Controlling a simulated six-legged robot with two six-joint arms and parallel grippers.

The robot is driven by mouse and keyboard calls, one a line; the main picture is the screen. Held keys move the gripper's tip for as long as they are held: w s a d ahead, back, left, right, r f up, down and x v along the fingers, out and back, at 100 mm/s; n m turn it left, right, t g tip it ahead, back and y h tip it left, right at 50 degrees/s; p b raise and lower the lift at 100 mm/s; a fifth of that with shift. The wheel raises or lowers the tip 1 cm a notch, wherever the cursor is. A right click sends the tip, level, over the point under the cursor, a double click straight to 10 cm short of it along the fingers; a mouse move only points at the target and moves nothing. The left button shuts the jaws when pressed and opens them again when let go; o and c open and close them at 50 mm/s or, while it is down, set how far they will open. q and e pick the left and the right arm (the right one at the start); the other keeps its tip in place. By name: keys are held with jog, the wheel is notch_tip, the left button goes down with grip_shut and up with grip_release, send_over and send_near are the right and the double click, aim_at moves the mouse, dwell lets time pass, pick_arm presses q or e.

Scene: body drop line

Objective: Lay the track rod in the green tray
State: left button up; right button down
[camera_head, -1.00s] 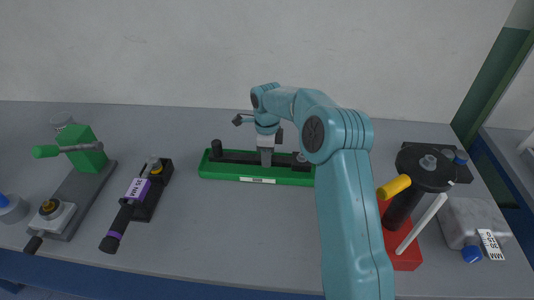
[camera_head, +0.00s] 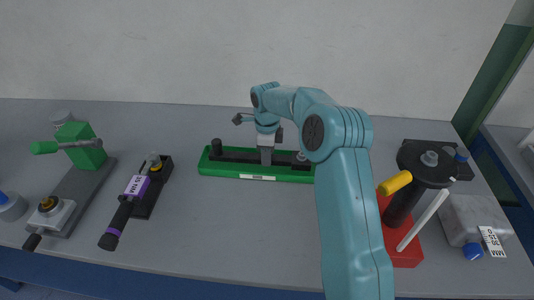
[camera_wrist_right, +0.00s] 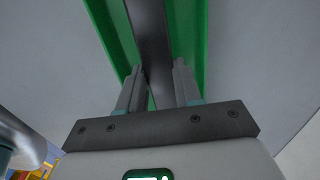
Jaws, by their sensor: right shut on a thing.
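The green tray (camera_head: 240,178) lies on the grey bench at the middle, with a small white label on its front edge. The dark track rod (camera_head: 236,158) lies lengthwise along the tray, with an upright dark end at the left. My right gripper (camera_head: 266,157) points down over the tray and is shut on the rod near its middle. In the right wrist view, the rod (camera_wrist_right: 150,35) runs between the gripper's fingers (camera_wrist_right: 160,85), with green tray walls (camera_wrist_right: 187,30) on both sides. My arm hides the tray's right end. My left gripper is not in view.
A torque wrench (camera_head: 131,203) on a black holder and a vice-like fixture with a green block (camera_head: 81,146) stand at the left. A red-based stand with a black top (camera_head: 425,165) and a grey canister (camera_head: 474,219) are at the right. The front middle of the bench is clear.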

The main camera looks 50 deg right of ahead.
jog(key=shift+f+b, duration=0.9)
jog(key=shift+f, duration=0.35)
jog(key=c, duration=0.7)
grip_release()
jog(key=shift+r+p, duration=3.65)
jog(key=shift+r, duration=1.45)
jog(key=shift+f, duration=0.1)
